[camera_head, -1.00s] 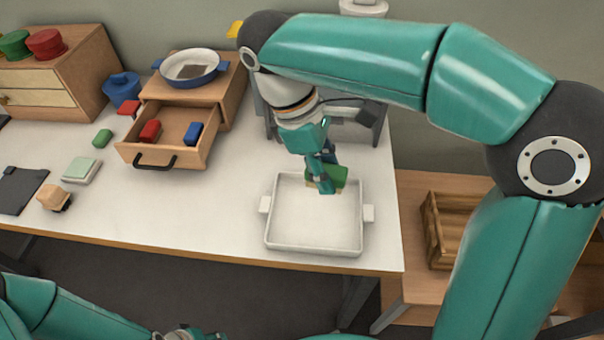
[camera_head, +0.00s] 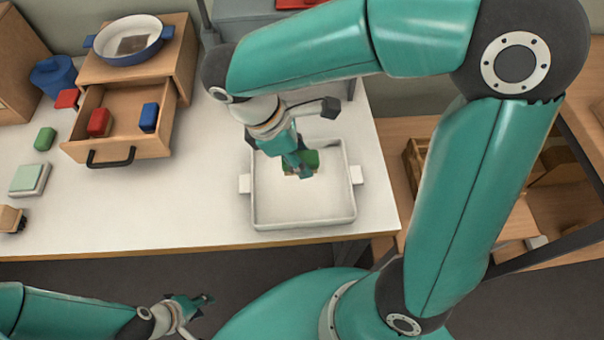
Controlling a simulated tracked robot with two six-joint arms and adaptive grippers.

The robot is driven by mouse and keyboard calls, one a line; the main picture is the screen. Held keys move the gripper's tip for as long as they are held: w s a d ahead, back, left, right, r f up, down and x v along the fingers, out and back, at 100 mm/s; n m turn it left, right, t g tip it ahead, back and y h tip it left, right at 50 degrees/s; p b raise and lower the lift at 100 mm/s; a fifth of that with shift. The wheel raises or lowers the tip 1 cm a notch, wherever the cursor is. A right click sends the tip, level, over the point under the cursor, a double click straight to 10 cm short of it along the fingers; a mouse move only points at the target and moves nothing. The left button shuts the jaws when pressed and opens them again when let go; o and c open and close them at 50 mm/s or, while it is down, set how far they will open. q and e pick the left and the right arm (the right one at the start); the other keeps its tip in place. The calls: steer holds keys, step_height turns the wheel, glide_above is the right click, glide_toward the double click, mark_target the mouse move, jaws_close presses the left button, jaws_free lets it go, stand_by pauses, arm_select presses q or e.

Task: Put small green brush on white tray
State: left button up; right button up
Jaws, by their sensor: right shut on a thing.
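The small green brush (camera_head: 312,159) is held in my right gripper (camera_head: 299,171), which is shut on it. The gripper partly hides the brush. Both are over the back middle of the white tray (camera_head: 303,223), inside its outline. I cannot tell whether the brush touches the tray floor. The tray is a shallow, square-shaped dish with a handle on each side, and it looks otherwise empty. My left gripper (camera_head: 203,304) is low in the view, in front of the table and away from the tray. Its fingers are too small to read.
Left of the tray stands an open drawer (camera_head: 118,150) holding a red and a blue block, with a blue-rimmed pan (camera_head: 129,40) on top of its cabinet. A green block (camera_head: 44,139) and a pale green pad (camera_head: 29,179) lie at left. The table between drawer and tray is clear.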

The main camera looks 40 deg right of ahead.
mark_target(309, 184)
steer(key=shift+s+f+b, duration=0.1)
steer(key=shift+f+b, duration=0.35)
steer(key=shift+f, duration=2.75)
steer(key=shift+f, duration=0.1)
steer(key=o, duration=1.1)
steer(key=p+v, duration=0.2)
steer(key=v, duration=1)
